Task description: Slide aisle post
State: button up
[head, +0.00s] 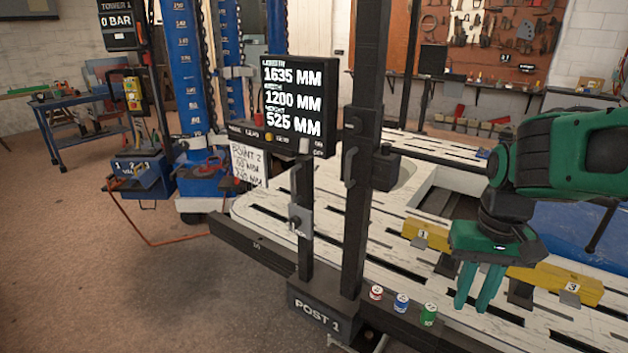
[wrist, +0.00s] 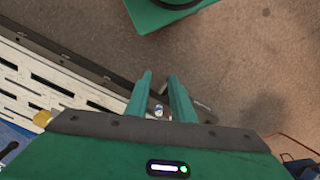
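The aisle post, a dark upright (head: 360,220) on a base marked "POST 1" (head: 318,313), stands at the near edge of the slotted frame bench (head: 265,212). A thinner upright (head: 305,240) beside it carries a handle and a grey latch block (head: 299,221). Another handle (head: 349,167) is on the thick upright. My green gripper (head: 472,306) points down over the bench, right of the post and apart from it. Its two fingers stand apart in the wrist view (wrist: 160,76), with no thing clearly held between them.
A yellow numbered beam (head: 540,278) lies behind my gripper. A display (head: 293,104) hangs left of the post. Floor at left is open.

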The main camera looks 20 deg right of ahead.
jog(key=shift+w+a, duration=0.1)
jog(key=shift+w, duration=0.1)
jog(key=w+d+f+m+h, duration=0.2)
jog(key=w+d+f+h, duration=0.15)
jog(key=w, duration=0.55)
jog(key=w+d+f+m+h, duration=0.2)
jog(key=w+d+f, duration=0.25)
jog(key=w, duration=0.55)
jog(key=w+a+f+t+h, duration=0.15)
jog(key=w+t+h, duration=0.25)
jog(key=w, duration=1)
jog(key=n+t+y, duration=0.3)
jog(key=n+t, duration=0.3)
jog(key=t, duration=0.7)
send_near(293, 185)
jog(key=x, duration=1)
jog(key=shift+w+d, duration=0.1)
jog(key=shift+w, duration=0.3)
